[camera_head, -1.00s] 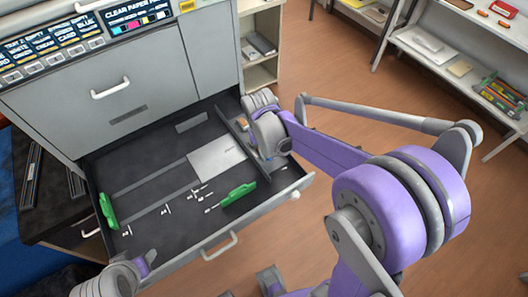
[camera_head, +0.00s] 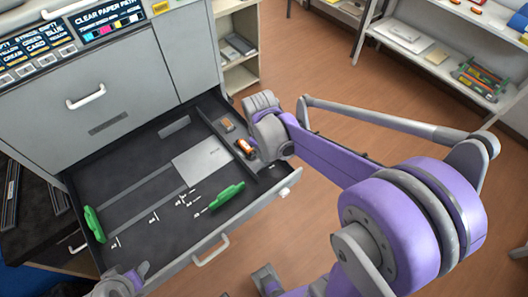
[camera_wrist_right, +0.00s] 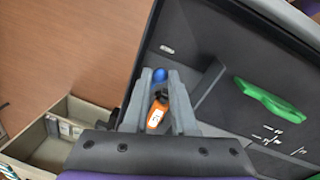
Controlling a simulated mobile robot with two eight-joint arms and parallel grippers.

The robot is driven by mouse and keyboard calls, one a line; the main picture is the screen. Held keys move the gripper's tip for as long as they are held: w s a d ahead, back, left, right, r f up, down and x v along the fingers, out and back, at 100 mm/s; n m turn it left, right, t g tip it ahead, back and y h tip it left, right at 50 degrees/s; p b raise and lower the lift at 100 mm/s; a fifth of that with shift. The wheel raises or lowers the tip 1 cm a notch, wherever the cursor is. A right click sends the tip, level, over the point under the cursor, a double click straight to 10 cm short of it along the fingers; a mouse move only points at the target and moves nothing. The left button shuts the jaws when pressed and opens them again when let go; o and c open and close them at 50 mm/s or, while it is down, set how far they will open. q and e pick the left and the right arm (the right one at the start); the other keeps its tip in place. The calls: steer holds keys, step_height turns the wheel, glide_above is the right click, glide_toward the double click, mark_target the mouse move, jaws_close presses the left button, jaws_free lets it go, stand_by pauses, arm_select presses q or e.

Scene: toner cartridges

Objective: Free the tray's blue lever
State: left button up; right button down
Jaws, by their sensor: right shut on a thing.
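The tray is the dark open drawer (camera_head: 140,243) of the grey printer. My right gripper (camera_wrist_right: 160,82) is at the drawer's right end, beyond the dark divider (camera_head: 222,128). Its fingers are shut on the blue lever (camera_wrist_right: 159,76), whose rounded end shows between the fingertips in the wrist view. An orange piece with a white label (camera_wrist_right: 156,114) shows between the fingers, nearer the palm; it also shows beside the gripper in the head view (camera_head: 245,147). In the head view my wrist hides the blue lever.
The drawer's front has a white handle (camera_head: 210,250). Shelves (camera_head: 440,62) stand at the right; brown floor lies between.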

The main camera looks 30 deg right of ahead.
stand_by(0.4)
steer(key=c, duration=1)
jaws_free()
arm_select(q)
steer(key=shift+w+r+p, duration=0.15)
steer(key=shift+r+p, duration=0.45)
steer(key=shift+r, duration=0.1)
arm_select(e)
step_height(320, 180, up, 11)
steer(key=a, duration=0.1)
steer(key=shift+s, duration=0.25)
steer(key=shift+f, duration=0.15)
arm_select(q)
steer(key=shift+w+r+p, duration=0.15)
steer(key=shift+r+p, duration=0.3)
steer(key=shift+r, duration=0.15)
steer(key=shift+w+r+p, duration=0.15)
steer(key=shift+r+p, duration=0.3)
steer(key=shift+r, duration=0.1)
arm_select(e)
steer(key=s+a+f+m+t, duration=0.1)
steer(key=s+a, duration=0.2)
steer(key=s+a+f+m+t, duration=0.1)
steer(key=s+a+t, duration=0.1)
steer(key=s, duration=0.1)
steer(key=s+a+f+m+t+y, duration=0.1)
steer(key=s+a+f+m+t, duration=0.1)
steer(key=s+a, duration=0.1)
steer(key=shift+s+a, duration=0.35)
steer(key=shift+s, duration=0.25)
